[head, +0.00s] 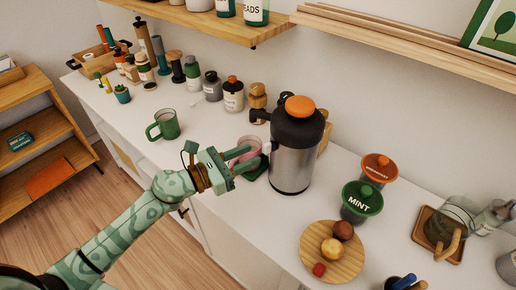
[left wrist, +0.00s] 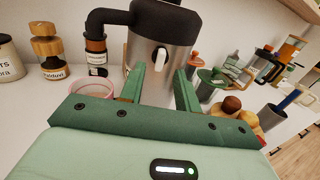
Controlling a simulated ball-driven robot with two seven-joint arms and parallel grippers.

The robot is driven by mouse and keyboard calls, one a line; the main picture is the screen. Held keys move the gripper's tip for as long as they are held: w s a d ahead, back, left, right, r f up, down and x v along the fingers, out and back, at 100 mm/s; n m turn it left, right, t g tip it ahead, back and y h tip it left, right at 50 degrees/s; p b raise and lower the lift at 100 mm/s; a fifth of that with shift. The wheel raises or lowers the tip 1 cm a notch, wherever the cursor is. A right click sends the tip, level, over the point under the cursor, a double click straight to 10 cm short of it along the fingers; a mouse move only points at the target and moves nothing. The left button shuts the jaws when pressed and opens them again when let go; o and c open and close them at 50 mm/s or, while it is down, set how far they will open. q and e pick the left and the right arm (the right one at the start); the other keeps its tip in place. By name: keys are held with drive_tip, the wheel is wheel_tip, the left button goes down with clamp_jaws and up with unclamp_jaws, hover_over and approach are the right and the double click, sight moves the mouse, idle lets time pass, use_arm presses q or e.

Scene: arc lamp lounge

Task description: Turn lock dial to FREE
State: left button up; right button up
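A steel vacuum pot (head: 292,160) with a dark top and an orange cap (head: 299,106) stands on the white counter. Its spout points left. In the left wrist view the pot (left wrist: 148,80) stands just beyond my fingers, its top cut off. A small white oval piece (left wrist: 160,57) sits upright on its front; I cannot tell whether it is the lock dial, and no FREE mark is readable. My left gripper (head: 248,159) is open and empty, left of the pot, its fingers pointing towards it; the fingers (left wrist: 160,90) stand apart in the wrist view. My right gripper is out of view.
A pink cup (head: 248,147) stands close behind my left gripper. A green mug (head: 164,126) is further left. Right of the pot are a green MINT tub (head: 361,203), an orange-lidded tub (head: 378,169) and a round wooden board (head: 315,262) with small balls. A shelf (head: 200,22) hangs above.

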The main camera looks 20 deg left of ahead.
sight(271, 147)
use_arm(q)
drive_tip(key=x, duration=0.3)
drive_tip(key=shift+w+d, duration=0.3)
clamp_jaws()
